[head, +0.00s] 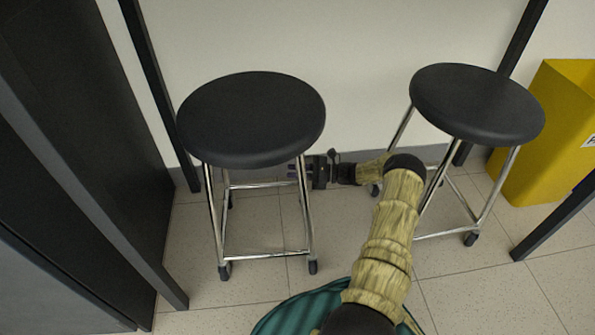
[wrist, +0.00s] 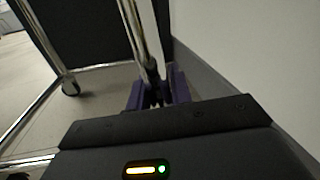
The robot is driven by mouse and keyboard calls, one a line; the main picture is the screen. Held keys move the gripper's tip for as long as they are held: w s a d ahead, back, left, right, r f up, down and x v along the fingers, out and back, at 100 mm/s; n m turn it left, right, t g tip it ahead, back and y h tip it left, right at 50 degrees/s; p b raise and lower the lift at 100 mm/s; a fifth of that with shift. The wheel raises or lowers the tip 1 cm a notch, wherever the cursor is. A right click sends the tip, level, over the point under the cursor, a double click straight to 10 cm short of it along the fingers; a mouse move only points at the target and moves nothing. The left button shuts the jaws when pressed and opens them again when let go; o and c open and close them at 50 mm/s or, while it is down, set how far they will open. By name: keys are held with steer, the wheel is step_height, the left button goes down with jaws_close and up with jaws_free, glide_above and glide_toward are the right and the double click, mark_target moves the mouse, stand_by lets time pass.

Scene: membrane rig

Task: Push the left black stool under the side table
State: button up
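The left black stool (head: 250,118) has a round black seat and chrome legs, and stands upright on the tiled floor by the pale wall. My gripper (head: 300,172) is low, below the seat, at the stool's right-hand leg. In the wrist view, the purple fingers of my gripper (wrist: 158,90) sit on either side of a chrome leg (wrist: 148,45) and appear to close on it. The side table's top is not in view. Dark upright posts, perhaps its legs, stand at the left (head: 160,90) and right (head: 520,40).
A second black stool (head: 478,103) stands to the right, close to my arm. A yellow bin (head: 550,135) is at the far right. A dark panel (head: 85,110) stands along the left. Open floor (head: 480,280) lies in front of the right stool.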

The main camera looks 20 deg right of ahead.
steer(key=o, duration=0.3)
steer(key=shift+o, duration=0.6)
steer(key=shift+a, duration=0.45)
steer(key=shift+s+d, duration=0.15)
steer(key=shift+d, duration=0.3)
steer(key=p+v, duration=0.4)
steer(key=v, duration=0.7)
steer(key=shift+r, duration=0.1)
